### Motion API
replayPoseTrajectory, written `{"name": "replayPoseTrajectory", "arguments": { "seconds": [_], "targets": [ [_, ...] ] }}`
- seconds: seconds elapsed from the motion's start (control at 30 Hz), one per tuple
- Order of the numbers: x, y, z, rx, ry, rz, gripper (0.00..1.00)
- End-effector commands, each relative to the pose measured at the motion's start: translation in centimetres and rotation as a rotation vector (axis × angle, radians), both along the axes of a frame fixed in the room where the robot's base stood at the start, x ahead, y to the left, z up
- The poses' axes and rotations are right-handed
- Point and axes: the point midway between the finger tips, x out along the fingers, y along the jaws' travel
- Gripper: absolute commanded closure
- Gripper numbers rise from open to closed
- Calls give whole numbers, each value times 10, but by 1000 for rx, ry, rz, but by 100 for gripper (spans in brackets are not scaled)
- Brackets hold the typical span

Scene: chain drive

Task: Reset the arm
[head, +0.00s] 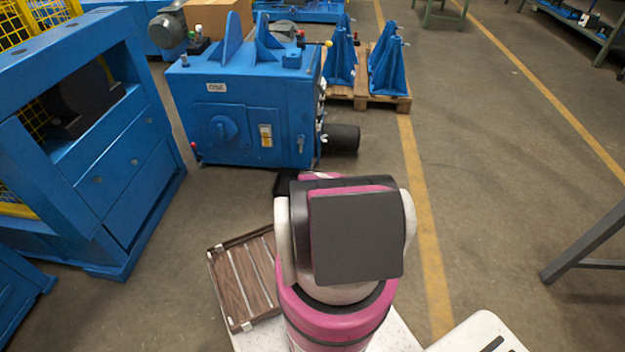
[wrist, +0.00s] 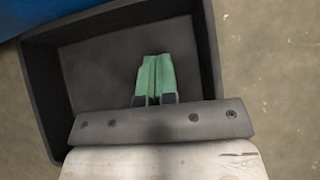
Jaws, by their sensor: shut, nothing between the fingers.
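My gripper (wrist: 155,68) shows in the wrist view with its two green fingers side by side and shut, nothing between them. It points down over a black open bin (wrist: 42,85), with the fingertips seen against the bin's bare floor. How far the fingers are above that floor I cannot tell. In the head view my pink and white arm reaches forward, and its dark wrist part hides the gripper. Only a dark corner of the bin (head: 284,184) shows there, left of the arm and in front of the blue machine.
A blue machine (head: 245,130) stands just beyond the bin. A large blue frame (head: 120,170) is on the left. A brown slatted tray (head: 240,285) lies left of my arm. Blue brackets (head: 387,68) stand on a pallet behind. The floor at right is mostly clear, with a grey table leg (head: 590,240).

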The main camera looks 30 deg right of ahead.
Motion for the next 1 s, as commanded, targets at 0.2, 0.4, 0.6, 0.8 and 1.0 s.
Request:
{"name": "replayPoseTrajectory", "arguments": {
  "seconds": [0.2, 0.4, 0.6, 0.8, 1.0],
  "targets": [
    [-27, 20, 33, -1, 0, 1, 100],
    [-36, 28, 46, -1, 0, 1, 100],
    [-37, 32, 55, 15, -12, -29, 100],
    [-51, 67, 140, 186, -136, -347, 100],
    [-89, 133, 248, 476, -303, -867, 100]
  ]
}}
